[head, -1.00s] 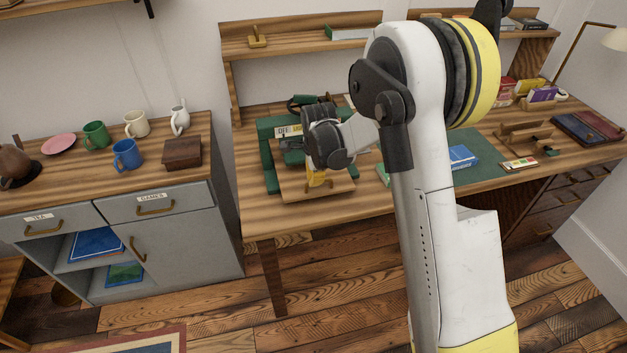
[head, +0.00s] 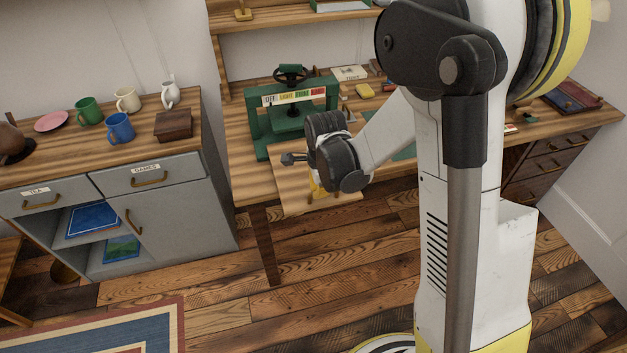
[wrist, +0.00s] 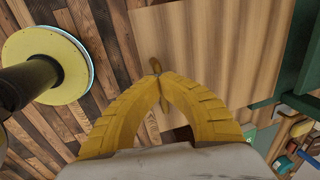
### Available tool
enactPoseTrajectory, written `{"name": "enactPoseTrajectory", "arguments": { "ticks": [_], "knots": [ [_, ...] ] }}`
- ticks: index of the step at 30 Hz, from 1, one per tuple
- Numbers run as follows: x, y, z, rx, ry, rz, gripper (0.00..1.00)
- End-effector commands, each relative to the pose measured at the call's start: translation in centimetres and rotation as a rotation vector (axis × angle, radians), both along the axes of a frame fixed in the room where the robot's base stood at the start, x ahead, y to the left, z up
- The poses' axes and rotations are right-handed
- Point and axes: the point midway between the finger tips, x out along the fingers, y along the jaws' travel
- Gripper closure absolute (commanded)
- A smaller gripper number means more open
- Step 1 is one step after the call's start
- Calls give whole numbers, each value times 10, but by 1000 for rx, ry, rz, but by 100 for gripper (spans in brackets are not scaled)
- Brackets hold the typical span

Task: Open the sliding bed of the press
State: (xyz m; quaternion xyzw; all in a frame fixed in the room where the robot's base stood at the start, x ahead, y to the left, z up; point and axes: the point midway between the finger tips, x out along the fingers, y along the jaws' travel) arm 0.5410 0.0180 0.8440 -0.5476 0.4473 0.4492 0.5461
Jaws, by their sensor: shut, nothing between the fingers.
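The press (head: 256,127) is a green frame with a black handwheel on top and a strip of labels across its front. Its sliding bed (head: 290,178) is a flat wooden board that sticks out from the press, past the table's front edge. The bed also fills the upper right of the wrist view (wrist: 215,45). My gripper (head: 316,190) is over the bed's front part, partly hidden by my wrist. In the wrist view its yellow fingers (wrist: 160,82) meet at the tips, beside a small brass handle (wrist: 154,42) at the bed's edge. Whether they touch it is unclear.
The wooden table (head: 240,180) holds books and small things to the right. A grey cabinet (head: 185,200) with mugs and a dark box (head: 173,125) on top stands to the left. The floor (head: 230,285) in front is open, with a striped rug at lower left.

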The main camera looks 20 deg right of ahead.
Motion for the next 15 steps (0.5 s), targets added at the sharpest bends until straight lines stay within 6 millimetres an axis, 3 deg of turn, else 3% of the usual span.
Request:
{"name": "enactPoseTrajectory", "arguments": {
  "ticks": [13, 14, 15],
  "knots": [
    [-7, 0, -1, 0, 1, 0, 100],
    [-7, 0, -1, 0, 1, 0, 96],
    [-7, 0, -1, 0, 1, 0, 84]
  ]
}}
